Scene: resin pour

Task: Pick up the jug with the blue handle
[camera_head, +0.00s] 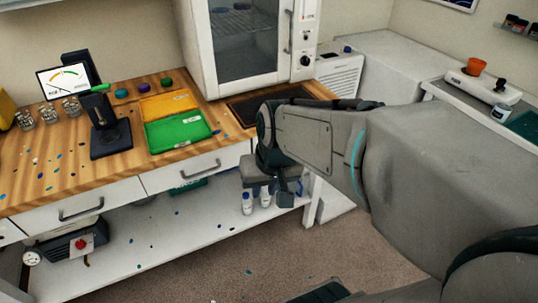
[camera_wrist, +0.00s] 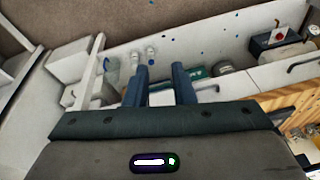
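A pale, see-through container with a small blue part (camera_wrist: 109,76) stands at the left end of the lower shelf in the wrist view. It may be the jug with the blue handle, but it is too small and blurred to be sure.
Two white bottles with blue caps (camera_head: 256,200) stand on the lower shelf (camera_head: 150,240) beside my gripper. A pump (camera_head: 72,242) sits at its left end. Above, the wooden worktop (camera_head: 45,170) holds a scale, cups and coloured trays (camera_head: 178,131). A white oven (camera_head: 245,50) stands behind.

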